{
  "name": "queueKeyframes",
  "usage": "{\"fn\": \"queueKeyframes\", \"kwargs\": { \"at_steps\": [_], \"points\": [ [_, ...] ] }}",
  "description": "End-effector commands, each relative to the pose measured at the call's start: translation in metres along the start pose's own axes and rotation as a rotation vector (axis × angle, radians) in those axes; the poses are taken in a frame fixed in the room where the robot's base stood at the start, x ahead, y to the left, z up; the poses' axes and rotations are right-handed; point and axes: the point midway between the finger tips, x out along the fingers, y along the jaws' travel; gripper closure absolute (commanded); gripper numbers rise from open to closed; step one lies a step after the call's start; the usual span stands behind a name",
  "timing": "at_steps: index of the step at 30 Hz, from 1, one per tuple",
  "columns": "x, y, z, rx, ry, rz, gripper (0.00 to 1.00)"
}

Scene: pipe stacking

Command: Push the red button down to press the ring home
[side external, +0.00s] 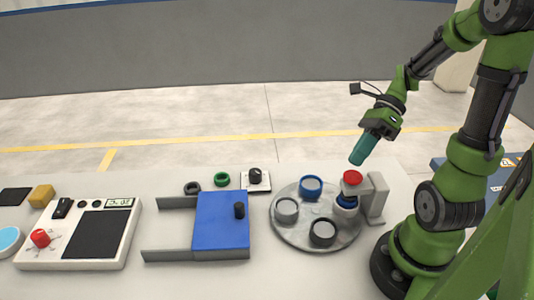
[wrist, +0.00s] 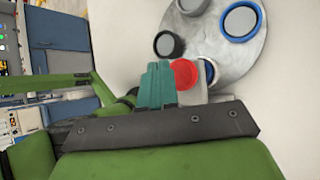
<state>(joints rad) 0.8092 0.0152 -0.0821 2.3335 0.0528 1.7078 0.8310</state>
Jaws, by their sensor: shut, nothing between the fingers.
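The red button (side external: 352,177) tops a grey press (side external: 377,197) at the right edge of the round metal turntable (side external: 300,240). Under the press head a blue ring (side external: 346,202) sits on a white base; the head partly hides it. In the wrist view the fingers (wrist: 157,72) show just left of the red button (wrist: 184,73); the gap in height cannot be told there.
The turntable also carries a blue-rimmed cup (side external: 311,187), a grey cup (side external: 286,210) and a dark cup (side external: 322,233). A blue sliding cover (side external: 221,225) and a white control box with a red knob (side external: 40,238) lie to the left. A green ring (side external: 221,179) lies behind.

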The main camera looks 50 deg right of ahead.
Motion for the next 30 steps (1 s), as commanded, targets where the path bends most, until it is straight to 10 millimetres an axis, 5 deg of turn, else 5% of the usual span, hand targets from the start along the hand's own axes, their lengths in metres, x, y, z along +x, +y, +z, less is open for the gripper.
{"fn": "queueKeyframes", "kwargs": {
  "at_steps": [30],
  "points": [
    [0.0083,-0.0057,-0.0061,0.0,0.001,0.0,1.0]
  ]
}}
